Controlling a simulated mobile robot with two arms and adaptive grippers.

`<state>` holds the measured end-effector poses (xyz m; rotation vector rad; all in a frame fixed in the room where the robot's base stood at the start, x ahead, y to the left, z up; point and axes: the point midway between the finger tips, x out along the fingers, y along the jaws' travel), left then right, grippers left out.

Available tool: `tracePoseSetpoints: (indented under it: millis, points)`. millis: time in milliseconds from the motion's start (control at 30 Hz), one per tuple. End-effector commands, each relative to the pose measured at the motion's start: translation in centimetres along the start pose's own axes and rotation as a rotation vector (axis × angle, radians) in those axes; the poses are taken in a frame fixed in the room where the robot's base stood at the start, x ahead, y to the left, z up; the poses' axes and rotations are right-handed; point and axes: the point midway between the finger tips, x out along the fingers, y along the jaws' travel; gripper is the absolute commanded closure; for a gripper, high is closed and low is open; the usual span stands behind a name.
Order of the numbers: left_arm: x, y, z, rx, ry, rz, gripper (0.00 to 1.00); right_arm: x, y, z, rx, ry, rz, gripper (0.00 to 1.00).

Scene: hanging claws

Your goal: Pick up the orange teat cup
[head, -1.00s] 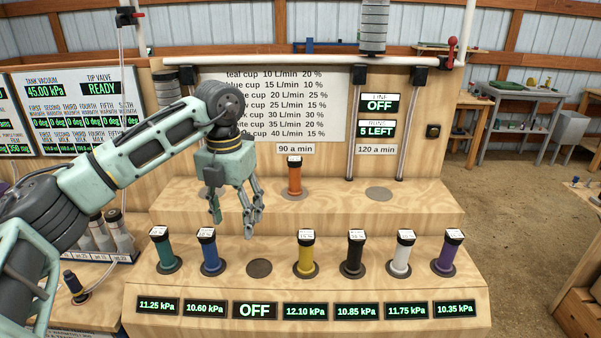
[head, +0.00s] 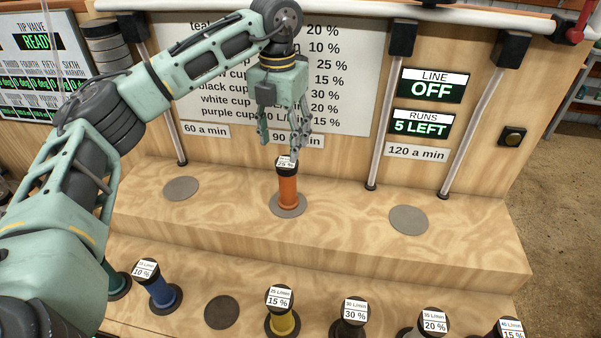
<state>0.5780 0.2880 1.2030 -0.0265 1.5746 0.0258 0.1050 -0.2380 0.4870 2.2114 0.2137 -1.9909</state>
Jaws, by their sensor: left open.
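The orange teat cup (head: 287,191) stands upright on the middle round pad of the upper step, under the "90 a min" label. My left gripper (head: 279,150) is open and empty, fingers pointing down, at about the height of the cup's top or a little above. Its fingertips overlap the area around the cup's top in the picture; I cannot tell whether they touch it. My right gripper is not in view.
Empty grey pads lie left (head: 181,189) and right (head: 408,220) of the orange cup. Blue (head: 159,294), yellow (head: 281,319), black and other cups stand on the lower step, with an empty pad (head: 221,312) among them. Metal rods (head: 465,125) rise at the back.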

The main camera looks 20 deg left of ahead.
Motion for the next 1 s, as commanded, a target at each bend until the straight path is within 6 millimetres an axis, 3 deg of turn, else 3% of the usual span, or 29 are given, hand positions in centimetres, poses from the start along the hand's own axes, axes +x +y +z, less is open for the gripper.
tracePoseSetpoints:
  millis: [100, 200, 500, 633, 900, 1000]
  points:
    - [0.8, 0.0, -0.1, 0.000, 0.004, 0.001, 0.45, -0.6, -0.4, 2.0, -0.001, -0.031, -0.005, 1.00]
    - [1.9, 0.0, -0.1, 0.000, 0.004, 0.001, 0.45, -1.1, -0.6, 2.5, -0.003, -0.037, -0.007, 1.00]
    - [5.5, -0.4, 0.2, 0.000, 0.006, 0.002, 0.45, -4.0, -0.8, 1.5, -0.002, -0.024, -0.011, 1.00]
    - [7.2, -0.4, 0.2, -0.001, 0.003, 0.001, 0.45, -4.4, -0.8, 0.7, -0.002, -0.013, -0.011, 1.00]
    - [7.8, -0.4, 0.3, -0.001, 0.001, 0.000, 0.45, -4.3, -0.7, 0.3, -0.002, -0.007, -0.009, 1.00]
    - [7.8, -0.4, 0.3, -0.001, 0.001, 0.000, 0.52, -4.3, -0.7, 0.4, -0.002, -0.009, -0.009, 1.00]
